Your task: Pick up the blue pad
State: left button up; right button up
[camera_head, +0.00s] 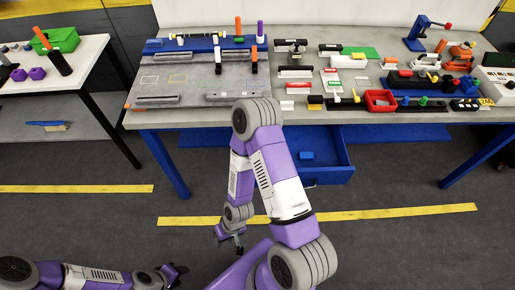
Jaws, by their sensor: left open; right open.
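A small blue block-like piece (307,156), possibly the blue pad, lies in the open blue drawer (335,177) under the workbench. A flat blue board (160,45) also lies at the back left of the bench top, under tools; I cannot tell for sure which is the pad. My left gripper (178,271) is low at the bottom left, open and empty, far from both. My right gripper (232,243) hangs low over the floor, open and empty, in front of the bench and left of the drawer. My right arm covers part of the drawer's left side.
The grey workbench (330,115) carries several tools and blocks, with a red bin (380,100) near its front edge. A white side table (90,52) with a green box (58,40) stands at the left. A brush (47,125) lies on its lower shelf. The floor in front is clear.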

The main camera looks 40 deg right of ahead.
aim_at(304, 156)
jog(key=u, duration=1.45)
jog(key=k, duration=1.8)
jog(key=z, duration=1.15)
